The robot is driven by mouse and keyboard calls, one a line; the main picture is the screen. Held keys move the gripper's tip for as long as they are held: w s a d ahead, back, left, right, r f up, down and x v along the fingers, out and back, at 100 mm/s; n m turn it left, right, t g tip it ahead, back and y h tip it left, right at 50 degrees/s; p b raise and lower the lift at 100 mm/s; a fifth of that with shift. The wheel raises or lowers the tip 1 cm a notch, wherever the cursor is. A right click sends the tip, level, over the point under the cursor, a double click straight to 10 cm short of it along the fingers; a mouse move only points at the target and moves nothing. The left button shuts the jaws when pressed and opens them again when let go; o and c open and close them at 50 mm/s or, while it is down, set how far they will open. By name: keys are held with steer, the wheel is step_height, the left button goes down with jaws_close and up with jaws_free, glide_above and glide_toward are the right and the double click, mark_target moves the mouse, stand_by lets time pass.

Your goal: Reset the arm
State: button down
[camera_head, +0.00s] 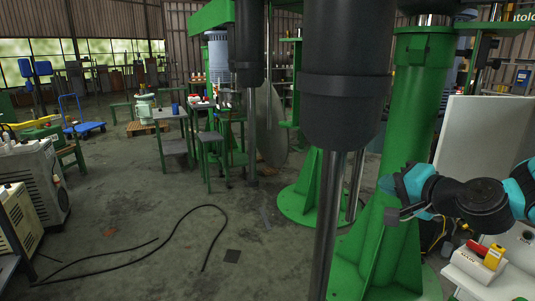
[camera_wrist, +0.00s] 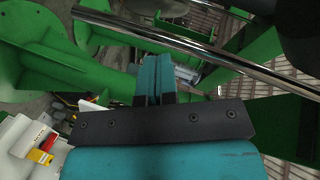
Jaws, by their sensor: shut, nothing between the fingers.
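My gripper (camera_wrist: 153,58) shows in the wrist view as two teal fingers pressed together beyond a black bar, with nothing between them. In the head view my teal and black arm reaches in from the right, in front of the green disperser column (camera_head: 411,110). The gripper end there is small and its fingers are hard to make out. A polished shaft (camera_head: 325,225) hangs from a large black cylinder (camera_head: 345,75) left of my arm. In the wrist view a shiny shaft (camera_wrist: 205,52) crosses beyond the fingers; I cannot tell the gap to them.
A white box with a yellow and red control (camera_head: 492,258) sits below my arm, beside a pale panel (camera_head: 488,145). A green round base (camera_head: 308,203) stands behind the shaft. A black cable (camera_head: 215,225) lies on the mostly open floor at left. Grey cabinets (camera_head: 35,180) stand far left.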

steer(key=s+a+n+g+y, duration=0.3)
steer(key=s+a+n+g, duration=0.35)
steer(key=s+a, duration=0.4)
steer(key=s+a+n+g+h, duration=0.1)
steer(key=s+n+g+h, duration=0.3)
steer(key=s, duration=1.5)
steer(key=n+g, duration=0.3)
steer(key=n, duration=0.2)
steer(key=shift+s+h, duration=0.3)
steer(key=shift+s, duration=0.1)
steer(key=shift+a+n, duration=0.15)
steer(key=shift+n, duration=0.2)
